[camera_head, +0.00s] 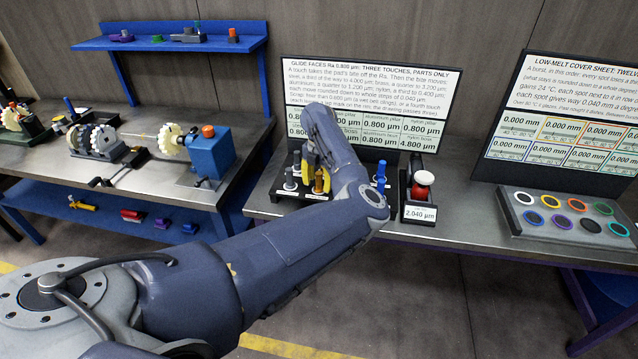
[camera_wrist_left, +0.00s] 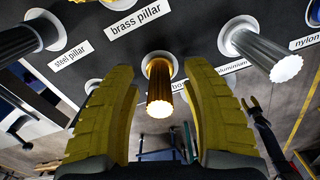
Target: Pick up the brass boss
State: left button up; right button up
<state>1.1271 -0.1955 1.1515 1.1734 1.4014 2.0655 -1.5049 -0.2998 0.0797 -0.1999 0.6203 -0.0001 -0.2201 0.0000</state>
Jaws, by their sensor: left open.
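The brass boss (camera_wrist_left: 159,85) is a short, fluted, gold-coloured cylinder on the dark rack. In the left wrist view it lies between the yellow fingers of my open left gripper (camera_wrist_left: 163,80), with a gap on both sides. A label beside it is mostly hidden by the fingers. In the head view a brass-coloured piece (camera_head: 319,182) shows beside the yellow fingers of my left gripper (camera_head: 311,162); my left arm hides part of the rack. My right gripper is not in view.
Silver fluted part (camera_wrist_left: 268,55) and a dark post (camera_wrist_left: 20,40) stand on either side in the wrist view. A blue post (camera_head: 381,175) and a red-and-white topped part on a stand (camera_head: 422,184) are right of the arm. A sign board (camera_head: 425,100) stands behind.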

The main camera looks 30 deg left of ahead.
pick_arm(q)
grip_shut()
jog(key=shift+r, duration=0.15)
dwell(0.4)
